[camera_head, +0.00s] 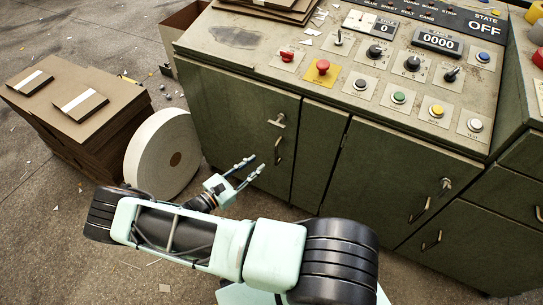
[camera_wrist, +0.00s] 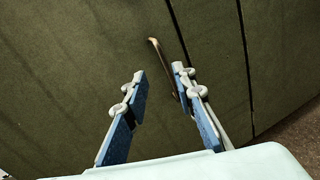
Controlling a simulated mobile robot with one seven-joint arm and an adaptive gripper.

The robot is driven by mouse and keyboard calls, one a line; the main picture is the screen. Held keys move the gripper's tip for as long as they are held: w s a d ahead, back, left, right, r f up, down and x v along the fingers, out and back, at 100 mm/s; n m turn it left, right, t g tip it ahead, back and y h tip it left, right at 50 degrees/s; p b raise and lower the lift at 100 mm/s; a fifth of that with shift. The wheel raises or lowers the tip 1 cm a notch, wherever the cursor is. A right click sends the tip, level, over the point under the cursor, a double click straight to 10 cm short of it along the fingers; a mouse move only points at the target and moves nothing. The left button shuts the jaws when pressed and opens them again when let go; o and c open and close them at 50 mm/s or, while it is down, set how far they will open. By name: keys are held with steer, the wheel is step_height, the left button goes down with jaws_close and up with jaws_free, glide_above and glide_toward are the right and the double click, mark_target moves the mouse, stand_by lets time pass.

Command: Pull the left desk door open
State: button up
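The left desk door (camera_head: 240,122) is a dark green panel on the front of the control desk, and it looks closed. Its thin upright bar handle (camera_head: 278,151) sits near its right edge, below a small T-shaped latch (camera_head: 278,120). My gripper (camera_head: 254,166) is open and empty, just left of and below the handle, pointing at the door. In the wrist view the door (camera_wrist: 75,60) fills the left and middle. The handle (camera_wrist: 155,46) shows slanting beyond the open fingertips (camera_wrist: 160,76); its lower end runs near the right finger. I cannot tell whether they touch.
The desk's right door (camera_head: 385,180) has its own handle and latch. A white roll (camera_head: 150,155) stands on the floor left of the door, beside a stack of brown board (camera_head: 75,100). The desk top (camera_head: 235,60) holds buttons and switches. Paper scraps lie on the floor.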

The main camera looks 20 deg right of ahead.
mark_target(276, 164)
steer(key=w+d+f, duration=0.1)
steer(key=d, duration=0.2)
steer(key=w+d+f+n+t, duration=0.1)
steer(key=d, duration=0.2)
steer(key=w+d+f+n+b, duration=0.1)
steer(key=d+f, duration=0.1)
steer(key=d, duration=0.2)
steer(key=shift+w+t, duration=0.3)
steer(key=shift+w, duration=0.05)
jaws_close()
